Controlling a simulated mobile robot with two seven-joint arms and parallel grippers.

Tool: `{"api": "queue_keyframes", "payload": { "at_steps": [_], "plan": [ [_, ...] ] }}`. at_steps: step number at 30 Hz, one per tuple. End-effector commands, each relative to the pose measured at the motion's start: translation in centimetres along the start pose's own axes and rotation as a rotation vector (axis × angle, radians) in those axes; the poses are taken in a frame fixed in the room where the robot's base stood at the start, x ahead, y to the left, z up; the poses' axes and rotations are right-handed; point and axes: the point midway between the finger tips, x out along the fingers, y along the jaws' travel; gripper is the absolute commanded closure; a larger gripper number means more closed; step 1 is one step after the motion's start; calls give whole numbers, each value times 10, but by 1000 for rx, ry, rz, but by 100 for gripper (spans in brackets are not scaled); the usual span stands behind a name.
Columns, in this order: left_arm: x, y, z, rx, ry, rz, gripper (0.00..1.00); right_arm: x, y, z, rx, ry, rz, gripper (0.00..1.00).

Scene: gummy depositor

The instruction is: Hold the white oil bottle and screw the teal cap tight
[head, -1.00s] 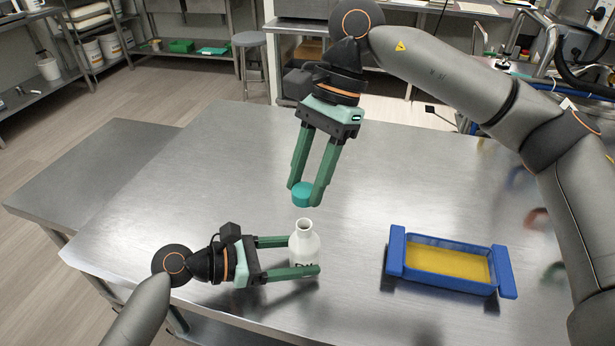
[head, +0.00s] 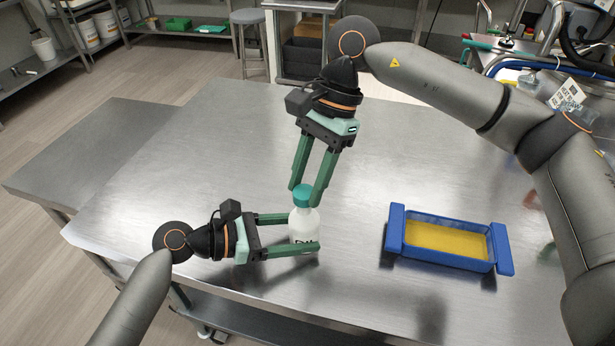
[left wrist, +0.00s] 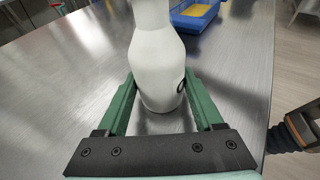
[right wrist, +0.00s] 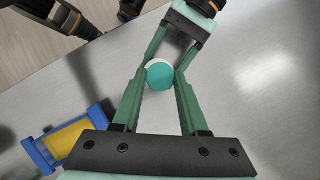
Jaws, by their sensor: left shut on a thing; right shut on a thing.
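The white oil bottle (head: 304,231) stands upright on the steel table, with dark lettering on its front. My left gripper (head: 305,232) is shut on its body from the left; the left wrist view also shows the bottle (left wrist: 157,70) between the fingers. The teal cap (head: 303,194) sits at the bottle's mouth. My right gripper (head: 305,196) points down from above and is shut on the cap. In the right wrist view the cap (right wrist: 160,76) is between the fingertips, over the bottle. The threads are hidden, so I cannot tell how tight the cap is.
A blue tray (head: 396,229) with yellow contents stands on the steel table (head: 215,150) to the right of the bottle. The table is clear behind and around the bottle. A lower steel bench (head: 85,150) adjoins at the left.

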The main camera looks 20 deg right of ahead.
Motion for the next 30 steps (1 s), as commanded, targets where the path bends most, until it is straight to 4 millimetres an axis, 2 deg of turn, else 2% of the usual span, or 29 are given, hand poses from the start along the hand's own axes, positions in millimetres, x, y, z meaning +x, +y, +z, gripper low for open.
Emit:
{"api": "queue_keyframes", "payload": {
  "at_steps": [26,30],
  "plan": [
    [0,0,0,0,0,0,100,12,0,-5,5,1,-1,100],
    [0,0,0,0,0,0,100,12,2,-6,101,1,-42,100]
  ]
}}
